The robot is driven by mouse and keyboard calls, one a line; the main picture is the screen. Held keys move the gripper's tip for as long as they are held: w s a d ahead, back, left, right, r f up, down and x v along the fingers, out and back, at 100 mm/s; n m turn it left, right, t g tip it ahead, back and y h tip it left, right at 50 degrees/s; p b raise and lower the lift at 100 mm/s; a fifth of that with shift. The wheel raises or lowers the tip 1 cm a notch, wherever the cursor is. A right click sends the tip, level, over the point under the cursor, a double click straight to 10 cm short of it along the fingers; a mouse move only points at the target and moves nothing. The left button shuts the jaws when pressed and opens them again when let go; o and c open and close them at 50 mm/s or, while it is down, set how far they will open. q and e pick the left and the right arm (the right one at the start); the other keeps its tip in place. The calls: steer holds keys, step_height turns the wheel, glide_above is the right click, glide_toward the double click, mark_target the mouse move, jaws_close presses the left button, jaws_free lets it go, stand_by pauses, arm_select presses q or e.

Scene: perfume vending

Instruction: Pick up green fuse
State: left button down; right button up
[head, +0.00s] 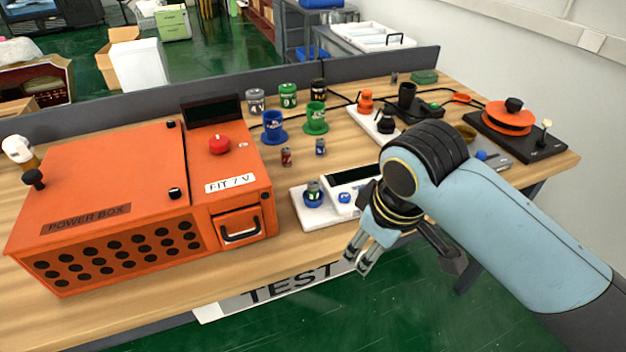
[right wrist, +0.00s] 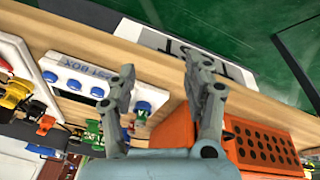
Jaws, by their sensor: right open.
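A green cylinder with a white mark (head: 288,95), which looks like a green fuse, stands upright at the back of the wooden table, between a grey one (head: 255,98) and a dark one (head: 318,90). Another small grey-green cylinder (head: 313,190) sits in a blue socket on the white test box (head: 312,215); it appears green in the right wrist view (right wrist: 142,118). My right gripper (head: 361,266) is open and empty, pointing down beyond the table's front edge, right of and nearer than the test box. Its two fingers stand apart in the wrist view (right wrist: 160,68). My left gripper is out of view.
The orange power box (head: 110,190) fills the table's left. Blue (head: 273,128) and green (head: 316,120) flanged holders and small red (head: 286,157) and blue (head: 320,147) cylinders stand mid-table. Cabled devices and an orange reel (head: 508,118) are at right. A low grey wall (head: 400,67) backs the table.

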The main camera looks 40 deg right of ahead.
steer(key=w+d+r+n+g, duration=0.15)
steer(key=w+r, duration=0.25)
steer(key=w, duration=0.6)
steer(key=w+r+n+g, duration=0.1)
steer(key=w+r+n, duration=0.25)
steer(key=w, duration=0.65)
steer(key=m+p, duration=0.1)
glide_above(313, 183)
steer(key=shift+y, duration=0.4)
steer(key=f, duration=0.5)
steer(key=shift+w+a, duration=0.2)
steer(key=shift+a, duration=0.05)
steer(key=f, duration=0.4)
steer(key=shift+s+d+f+p, duration=0.2)
steer(key=shift+s+p, duration=0.1)
steer(key=shift+p, duration=0.05)
steer(key=shift+f, duration=0.45)
jaws_close()
steer(key=shift+r, duration=0.1)
